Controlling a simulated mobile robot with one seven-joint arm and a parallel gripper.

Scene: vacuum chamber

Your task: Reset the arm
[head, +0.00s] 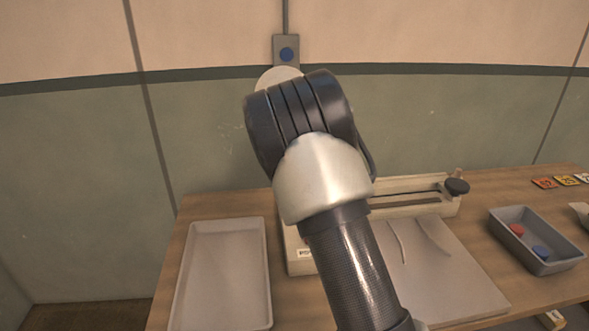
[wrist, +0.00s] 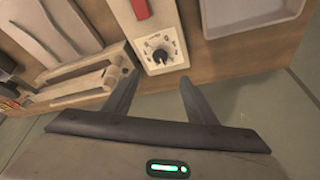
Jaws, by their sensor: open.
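My gripper (wrist: 160,78) shows in the wrist view with its two dark fingers spread apart and nothing between them. Beyond the fingertips is a white control box (wrist: 148,32) with a dark dial and a red part. I cannot tell the gap between the fingertips and the box. In the head view my arm rises through the middle of the picture, and my gripper is hidden behind it. The arm also covers most of the control box, whose pale lower left corner (head: 301,268) shows beside it.
A wooden table (head: 200,208) carries an empty grey tray (head: 180,265), a pale long-framed device (head: 412,184) with a black knob, a grey board (head: 450,275) with pale strips, and a grey bin (head: 548,266) holding red and blue pieces. A blue wall button (head: 287,54) is behind my arm.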

